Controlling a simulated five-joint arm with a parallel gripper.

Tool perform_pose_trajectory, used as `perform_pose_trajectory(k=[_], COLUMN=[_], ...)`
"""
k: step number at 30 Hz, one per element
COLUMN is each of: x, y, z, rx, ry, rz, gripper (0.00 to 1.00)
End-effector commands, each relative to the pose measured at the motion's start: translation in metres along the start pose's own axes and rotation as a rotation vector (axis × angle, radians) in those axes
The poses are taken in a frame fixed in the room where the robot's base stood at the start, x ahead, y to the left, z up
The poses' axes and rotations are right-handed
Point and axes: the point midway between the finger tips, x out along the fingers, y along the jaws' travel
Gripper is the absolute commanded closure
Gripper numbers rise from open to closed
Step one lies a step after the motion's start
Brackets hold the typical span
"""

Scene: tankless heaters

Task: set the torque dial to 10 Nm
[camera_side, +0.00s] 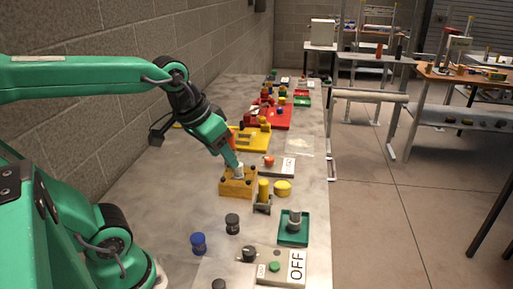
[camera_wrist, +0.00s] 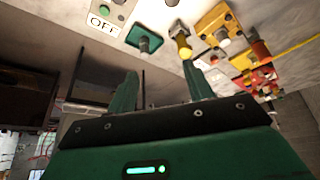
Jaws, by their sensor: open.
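The knob may be the torque dial; no scale or Nm reading is legible. In the wrist view the OFF plate (camera_wrist: 103,25) is at the top left. My gripper (camera_side: 238,166) is low over a yellow block (camera_side: 236,188), well beyond the grey box; contact there cannot be told. In the wrist view my gripper (camera_wrist: 160,68) has its green fingers apart, with nothing visible between them.
A green tray (camera_side: 293,241) with a grey cylinder stands between the grey box and the yellow block. A yellow cylinder (camera_side: 263,190), a black knob-shaped piece (camera_side: 232,220) and a blue one (camera_side: 198,243) stand nearby. A block wall (camera_side: 100,140) borders the bench's left side.

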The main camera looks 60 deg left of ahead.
Motion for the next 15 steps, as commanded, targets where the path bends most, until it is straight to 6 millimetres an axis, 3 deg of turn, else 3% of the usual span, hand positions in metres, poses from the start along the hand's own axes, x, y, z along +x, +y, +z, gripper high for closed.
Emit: perform_pose_trajectory(k=[15], x=[0.026], y=[-0.028], z=[-0.1], rx=[-0.248], ry=[-0.117], rz=[-0.053], gripper=[0.48])
